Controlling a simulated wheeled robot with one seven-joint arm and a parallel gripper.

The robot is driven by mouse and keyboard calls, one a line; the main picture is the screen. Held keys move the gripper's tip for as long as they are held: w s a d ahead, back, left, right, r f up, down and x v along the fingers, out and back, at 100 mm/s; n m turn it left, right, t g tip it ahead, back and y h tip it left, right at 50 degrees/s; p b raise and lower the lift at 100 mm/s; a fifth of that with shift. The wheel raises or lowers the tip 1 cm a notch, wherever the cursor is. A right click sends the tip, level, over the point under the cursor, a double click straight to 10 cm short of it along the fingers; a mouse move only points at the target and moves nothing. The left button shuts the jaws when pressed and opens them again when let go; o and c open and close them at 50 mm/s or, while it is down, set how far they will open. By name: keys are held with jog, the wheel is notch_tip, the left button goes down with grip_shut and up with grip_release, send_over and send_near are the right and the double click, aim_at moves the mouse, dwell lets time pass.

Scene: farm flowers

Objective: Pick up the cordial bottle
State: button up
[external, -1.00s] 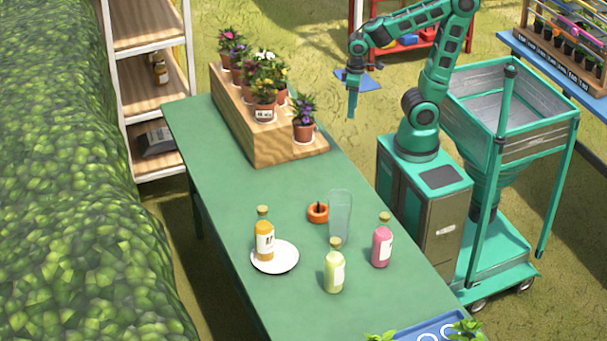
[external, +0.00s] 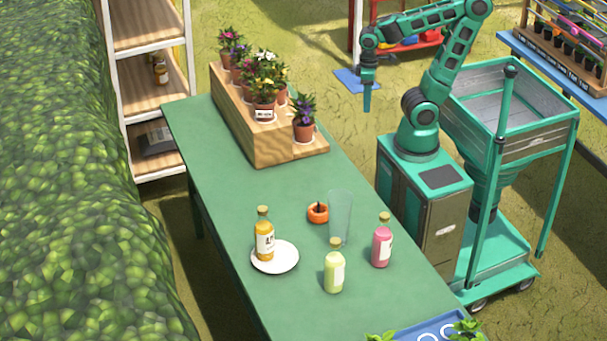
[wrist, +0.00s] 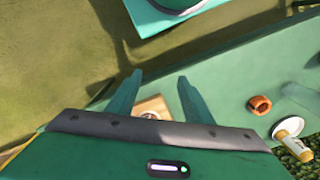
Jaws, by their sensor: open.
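Three corked bottles stand on the green table; I cannot tell by name which one is the cordial. An amber bottle (external: 265,240) stands on a white plate (external: 288,262), a pale green bottle (external: 334,272) stands nearer the front, and a pink bottle (external: 382,246) is at the right edge. In the wrist view the amber bottle (wrist: 296,146) is at the lower right. My gripper (external: 367,105) is empty, raised beyond the table's right edge, far from the bottles. Its two fingers (wrist: 159,80) are apart in the wrist view.
A clear glass (external: 340,215) stands among the bottles, beside an orange ring-shaped item (external: 318,212). A wooden stand (external: 262,147) with potted flowers is at the table's far end. A blue tray (external: 432,330) is at the front.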

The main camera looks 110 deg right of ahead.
notch_tip(320, 180, up, 5)
jog(key=w+a+f+n+t+h, duration=0.1)
jog(key=w+a+t, duration=0.15)
jog(key=w, duration=0.55)
jog(key=w+a+f+n+t+h, duration=0.1)
jog(key=w+a+f+n, duration=0.15)
jog(key=w, duration=0.55)
jog(key=w+a+n+t, duration=0.1)
jog(key=w+a+t, duration=0.1)
jog(key=w+a, duration=0.45)
jog(key=w+a+n+t, duration=0.2)
jog(key=w+a+t, duration=0.1)
jog(key=a, duration=0.6)
jog(key=n+t+y, duration=0.3)
jog(key=n+y, duration=0.4)
jog(key=y, duration=0.2)
send_near(382, 220)
jog(key=w+a+r, duration=0.3)
jog(key=r, duration=0.1)
jog(key=shift+m, duration=0.35)
jog(key=f, duration=0.5)
jog(key=shift+w+d+f, duration=0.1)
jog(key=shift+w+d, duration=0.2)
jog(key=shift+w, duration=0.05)
jog(key=shift+w+f, duration=0.1)
jog(key=shift+f, duration=0.45)
jog(key=shift+x, duration=3.7)
